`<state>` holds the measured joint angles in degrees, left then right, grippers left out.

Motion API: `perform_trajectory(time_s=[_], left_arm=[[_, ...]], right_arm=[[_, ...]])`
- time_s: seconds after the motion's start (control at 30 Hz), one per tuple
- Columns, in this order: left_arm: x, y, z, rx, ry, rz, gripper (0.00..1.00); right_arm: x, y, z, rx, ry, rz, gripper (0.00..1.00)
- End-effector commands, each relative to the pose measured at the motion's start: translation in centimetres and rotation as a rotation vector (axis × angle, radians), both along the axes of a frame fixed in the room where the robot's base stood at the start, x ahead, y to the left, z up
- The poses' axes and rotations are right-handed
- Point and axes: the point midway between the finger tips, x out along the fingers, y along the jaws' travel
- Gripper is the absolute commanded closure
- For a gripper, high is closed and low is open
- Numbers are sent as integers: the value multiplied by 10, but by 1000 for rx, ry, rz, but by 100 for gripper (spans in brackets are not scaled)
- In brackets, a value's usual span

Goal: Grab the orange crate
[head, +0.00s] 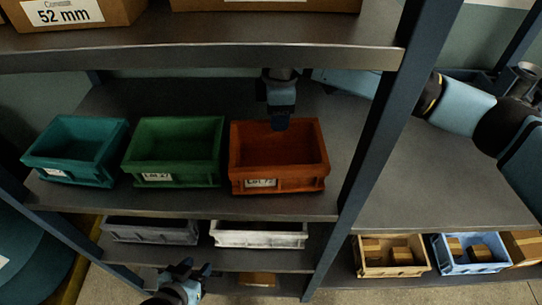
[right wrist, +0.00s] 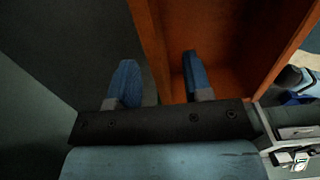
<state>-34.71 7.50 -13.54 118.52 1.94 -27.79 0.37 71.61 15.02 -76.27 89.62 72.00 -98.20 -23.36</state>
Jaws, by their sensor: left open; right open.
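The orange crate (head: 268,180) stands on the middle shelf, at the right end of a row of crates, with a "Lot 72" label on its front. It looks empty. My right gripper (head: 280,122) reaches in from behind over the crate's back wall. In the right wrist view my right gripper (right wrist: 157,78) is open. One finger shows over the inside of the orange crate (right wrist: 220,40) and the other outside it, with the wall's rim between them. I cannot tell whether they touch it. My left gripper (head: 188,268) is open and empty, low in front of the shelves.
A green crate (head: 172,173) stands close to the left of the orange one, with a teal crate (head: 68,172) beyond. The upper shelf (head: 220,52) and a dark post (head: 372,140) bound the space. Grey (head: 150,233) and white (head: 262,238) crates sit below.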

Motion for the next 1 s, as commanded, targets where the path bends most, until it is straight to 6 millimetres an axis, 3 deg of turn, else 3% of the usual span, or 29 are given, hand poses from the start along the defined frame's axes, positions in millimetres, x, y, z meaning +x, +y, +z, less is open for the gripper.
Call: perform_trajectory(time_s=[0.5, 0.73, 0.93, 1.0], left_arm=[[2, -5, -2, -12, -7, 6, 57], [2, -5, 0, -12, -8, 5, 57], [0, -3, -1, -6, -7, 1, 57], [0, -2, -2, -2, -7, -2, 57]], right_arm=[[5, 0, -61, -2, 1, -1, 54], [5, 0, -62, -1, 0, 0, 54], [5, 0, -62, -1, 0, 0, 100], [5, 0, -62, -1, 0, 0, 100]])
